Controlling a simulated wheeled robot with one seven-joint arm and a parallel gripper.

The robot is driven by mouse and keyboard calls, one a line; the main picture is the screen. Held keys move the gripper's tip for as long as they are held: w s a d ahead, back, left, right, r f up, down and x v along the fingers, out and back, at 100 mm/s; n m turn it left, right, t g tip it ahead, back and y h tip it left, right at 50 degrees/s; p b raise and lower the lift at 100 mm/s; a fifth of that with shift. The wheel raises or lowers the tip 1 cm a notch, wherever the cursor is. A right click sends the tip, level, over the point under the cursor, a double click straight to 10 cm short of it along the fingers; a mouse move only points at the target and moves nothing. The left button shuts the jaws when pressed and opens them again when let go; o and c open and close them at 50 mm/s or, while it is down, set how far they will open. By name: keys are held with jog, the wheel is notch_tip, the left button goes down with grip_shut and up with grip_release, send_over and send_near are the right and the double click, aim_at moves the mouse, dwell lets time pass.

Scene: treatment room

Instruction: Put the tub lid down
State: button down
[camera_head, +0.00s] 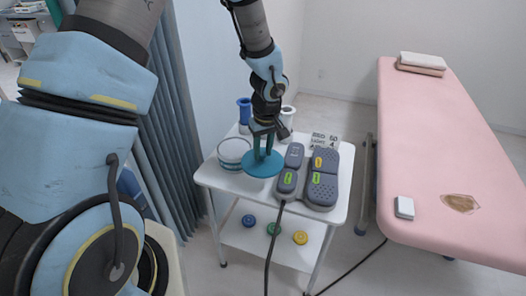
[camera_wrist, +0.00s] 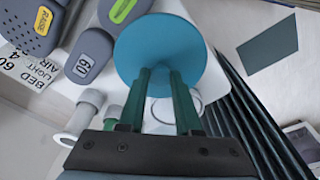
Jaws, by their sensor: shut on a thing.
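The tub lid is a flat teal disc (camera_head: 262,166). My gripper (camera_head: 264,150) is shut on it, with the fingers pointing down over the white trolley top (camera_head: 208,177). In the wrist view my gripper (camera_wrist: 160,85) reaches to the teal lid (camera_wrist: 160,42), which lies across the fingertips. A round white tub (camera_head: 232,150) stands on the trolley just left of the lid. In the wrist view a white round rim shows partly behind the fingers. I cannot tell whether the lid touches the trolley top.
A grey device (camera_head: 322,182) and its handset (camera_head: 290,170) fill the trolley's right side, with a cable (camera_head: 268,245) hanging in front. A blue spool (camera_head: 244,112) and a white one (camera_head: 287,115) stand behind. Coloured discs lie on the lower shelf (camera_head: 260,251). A pink bed (camera_head: 440,130) is right.

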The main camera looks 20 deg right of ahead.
aim_at(265, 165)
jog(key=shift+f, duration=0.45)
jog(key=shift+f, duration=0.1)
jog(key=shift+f+b, duration=0.35)
jog(key=shift+b, duration=0.15)
jog(key=shift+f, duration=0.2)
jog(key=c, duration=0.6)
grip_release()
jog(key=shift+r, duration=0.1)
jog(key=shift+r+p, duration=0.5)
jog(key=shift+r, duration=0.05)
notch_tip(265, 165, up, 12)
jog(key=s+b, duration=0.1)
jog(key=shift+s, duration=0.4)
